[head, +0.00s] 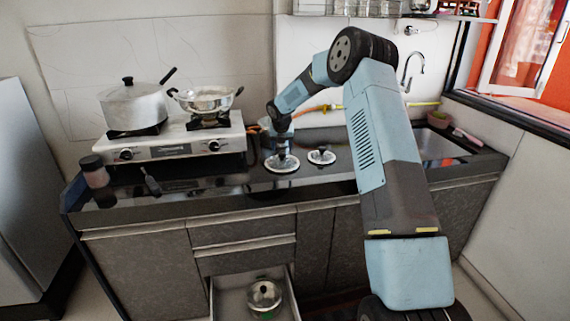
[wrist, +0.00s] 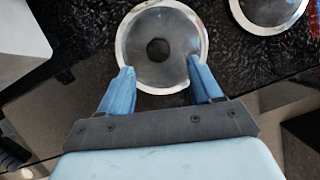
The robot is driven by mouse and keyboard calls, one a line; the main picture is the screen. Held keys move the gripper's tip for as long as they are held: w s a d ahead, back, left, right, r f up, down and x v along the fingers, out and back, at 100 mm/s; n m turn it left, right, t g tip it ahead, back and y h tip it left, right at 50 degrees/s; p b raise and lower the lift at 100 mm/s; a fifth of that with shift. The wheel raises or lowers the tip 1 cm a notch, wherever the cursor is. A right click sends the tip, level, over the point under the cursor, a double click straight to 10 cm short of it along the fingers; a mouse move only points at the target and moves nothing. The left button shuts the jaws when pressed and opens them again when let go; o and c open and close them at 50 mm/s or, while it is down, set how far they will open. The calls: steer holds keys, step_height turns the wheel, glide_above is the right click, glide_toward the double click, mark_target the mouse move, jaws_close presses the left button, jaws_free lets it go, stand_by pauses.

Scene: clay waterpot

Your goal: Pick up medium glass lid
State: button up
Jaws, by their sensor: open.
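A round glass lid (head: 282,166) with a metal rim and dark knob lies flat on the black counter. A smaller-looking glass lid (head: 321,158) lies to its right. My gripper (head: 281,151) points down over the left lid. In the wrist view my gripper (wrist: 160,66) is open and empty, with its blue fingers spread over the near part of that lid (wrist: 140,28). The knob sits ahead of the fingertips, roughly midway between them. I cannot tell whether the fingers touch the lid. The other lid (wrist: 268,10) is cut off at the top right.
A white gas stove (head: 185,140) with a lidded pot (head: 135,108) and a steel pan (head: 207,100) stands left of the lids. An open drawer (head: 226,300) below holds a round metal-and-glass item (head: 264,295). A dark-lidded jar (head: 95,174) stands far left.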

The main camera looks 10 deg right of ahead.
mark_target(282, 153)
steer(key=shift+w+x, duration=0.15)
steer(key=shift+x, duration=1.2)
steer(key=shift+w+x, duration=0.2)
steer(key=shift+x, duration=1.1)
steer(key=shift+r, duration=0.1)
steer(key=shift+c, duration=0.3)
jaws_close()
